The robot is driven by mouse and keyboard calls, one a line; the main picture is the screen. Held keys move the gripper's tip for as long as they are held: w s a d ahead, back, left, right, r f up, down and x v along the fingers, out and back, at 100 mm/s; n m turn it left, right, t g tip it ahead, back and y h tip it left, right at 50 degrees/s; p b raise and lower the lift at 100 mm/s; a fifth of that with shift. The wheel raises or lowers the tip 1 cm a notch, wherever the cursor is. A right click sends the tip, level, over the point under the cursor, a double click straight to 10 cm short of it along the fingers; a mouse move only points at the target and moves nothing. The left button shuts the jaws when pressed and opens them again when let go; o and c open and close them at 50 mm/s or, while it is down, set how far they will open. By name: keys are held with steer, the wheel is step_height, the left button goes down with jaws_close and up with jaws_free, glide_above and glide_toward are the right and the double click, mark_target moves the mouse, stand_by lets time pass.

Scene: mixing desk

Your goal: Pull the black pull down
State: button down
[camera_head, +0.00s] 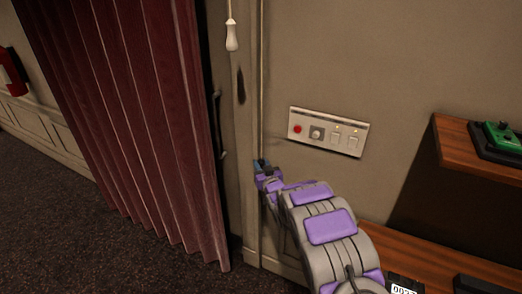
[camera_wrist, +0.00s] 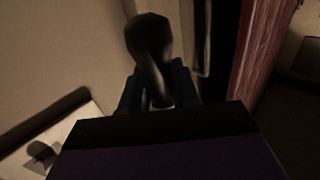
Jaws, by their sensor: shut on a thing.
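The black pull (camera_wrist: 148,38) is in the wrist view, a dark rounded knob with a narrower neck running down between my fingers. My gripper (camera_wrist: 157,92) is shut on it. In the camera_head view my gripper (camera_head: 262,165) is beside the door frame, at the low end of a thin light cord (camera_head: 262,80). The pull itself is too small and covered to make out there. A white pull (camera_head: 231,36) hangs on its own cord, higher and to the left.
A dark red curtain (camera_head: 150,120) hangs at the left. A switch panel (camera_head: 328,132) with a red button is on the wall right of my gripper. A wooden shelf (camera_head: 460,150) bearing a green pedal (camera_head: 502,137) juts out at the right.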

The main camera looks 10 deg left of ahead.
steer(key=shift+a+f, duration=0.1)
steer(key=shift+f, duration=1.9)
steer(key=c, duration=1)
jaws_free()
steer(key=shift+r, duration=0.1)
steer(key=shift+o, duration=0.2)
steer(key=shift+s, duration=0.1)
steer(key=p+v, duration=0.2)
steer(key=v, duration=1.5)
